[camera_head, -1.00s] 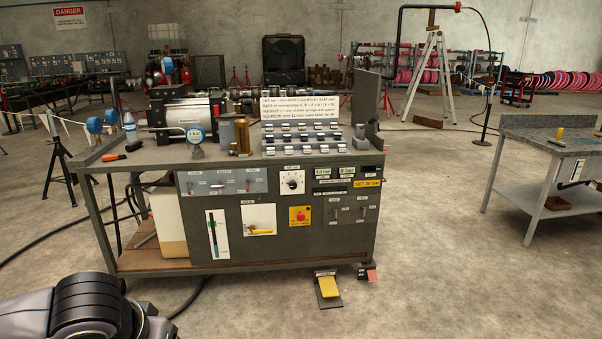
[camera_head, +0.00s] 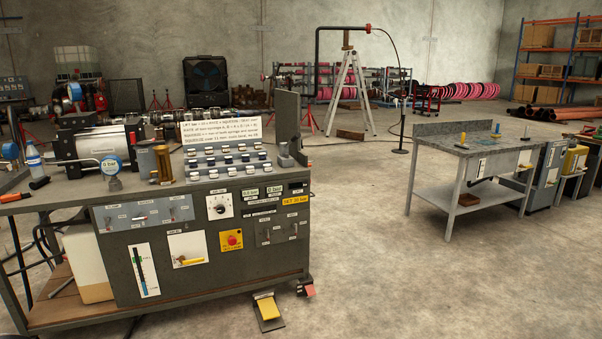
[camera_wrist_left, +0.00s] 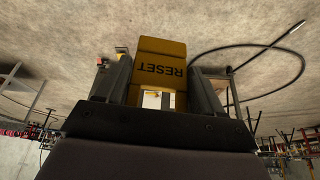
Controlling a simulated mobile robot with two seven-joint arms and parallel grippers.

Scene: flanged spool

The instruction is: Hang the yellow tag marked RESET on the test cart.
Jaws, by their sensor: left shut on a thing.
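The yellow tag marked RESET (camera_wrist_left: 160,48) shows in the left wrist view, its lettering upside down. My left gripper (camera_wrist_left: 162,78) is shut on it, with one dark finger at each side. The tag is clear of the floor behind it. In the head view neither gripper is visible. A grey cart (camera_head: 205,265) with a control panel stands at the left, with gauges, switches, a dial and a red button on a yellow plate; it looks like the test cart, though no such name is legible. My right gripper is out of view.
A yellow foot pedal (camera_head: 268,307) lies on the floor by the cart's right front corner. A grey bench (camera_head: 450,148) stands at the right, with cabinets beyond it. A stepladder (camera_head: 349,95) stands at the back. The floor between cart and bench is clear.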

